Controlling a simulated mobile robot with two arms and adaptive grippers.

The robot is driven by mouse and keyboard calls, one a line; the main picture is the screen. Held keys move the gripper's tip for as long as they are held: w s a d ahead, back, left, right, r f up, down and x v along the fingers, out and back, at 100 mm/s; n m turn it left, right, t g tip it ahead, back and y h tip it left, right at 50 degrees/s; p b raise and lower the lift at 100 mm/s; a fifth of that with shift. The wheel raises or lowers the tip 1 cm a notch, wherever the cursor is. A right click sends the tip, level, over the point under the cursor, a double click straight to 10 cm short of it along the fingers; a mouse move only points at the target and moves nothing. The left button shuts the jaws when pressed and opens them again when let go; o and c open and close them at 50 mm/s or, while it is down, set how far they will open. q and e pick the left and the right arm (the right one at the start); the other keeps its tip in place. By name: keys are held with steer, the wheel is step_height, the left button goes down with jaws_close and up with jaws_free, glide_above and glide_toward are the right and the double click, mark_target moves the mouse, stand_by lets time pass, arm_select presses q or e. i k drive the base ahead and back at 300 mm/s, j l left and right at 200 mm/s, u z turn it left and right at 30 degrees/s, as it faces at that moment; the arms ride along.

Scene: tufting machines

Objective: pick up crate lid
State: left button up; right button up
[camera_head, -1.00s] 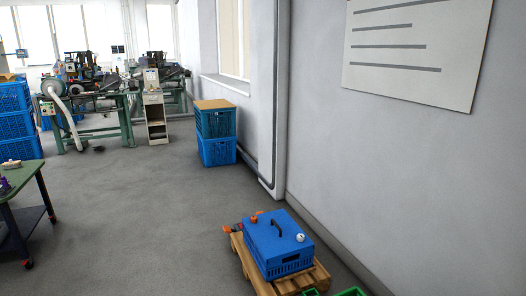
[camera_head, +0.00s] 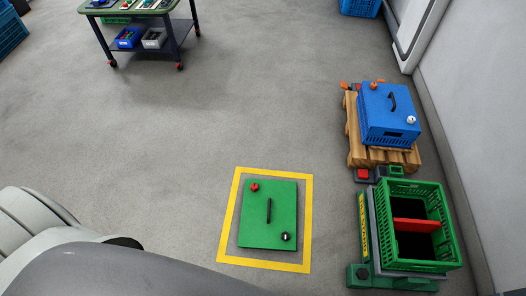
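A flat green lid (camera_head: 268,228) lies on the floor inside a yellow taped rectangle (camera_head: 306,240). It has a long black handle (camera_head: 269,210) across its middle, a red knob (camera_head: 254,187) near the upper left corner and a dark knob (camera_head: 286,237) near the lower right corner. An open green crate (camera_head: 442,215) with a red divider (camera_head: 416,225) stands on a low base to the right of the lid. Parts of my own body cover the lower left. Neither gripper is in view, and nothing touches the lid.
A blue crate (camera_head: 388,119) with a closed, handled lid sits on a wooden pallet (camera_head: 356,150) behind the green crate, beside the right wall. A wheeled table (camera_head: 150,45) with small bins stands at the back left. The grey floor between them is clear.

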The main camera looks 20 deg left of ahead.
mark_target(269, 211)
steer(key=k+j+u, duration=0.1)
steer(key=k+u, duration=0.2)
steer(key=u, duration=0.2)
steer(key=z, duration=1.5)
steer(key=u, duration=1.5)
steer(key=i+j+z, duration=0.3)
steer(key=j, duration=0.35)
steer(key=i+j+z, duration=0.3)
steer(key=j, duration=0.45)
steer(key=i+j+z, duration=0.15)
steer(key=j, duration=0.25)
steer(key=i, duration=0.05)
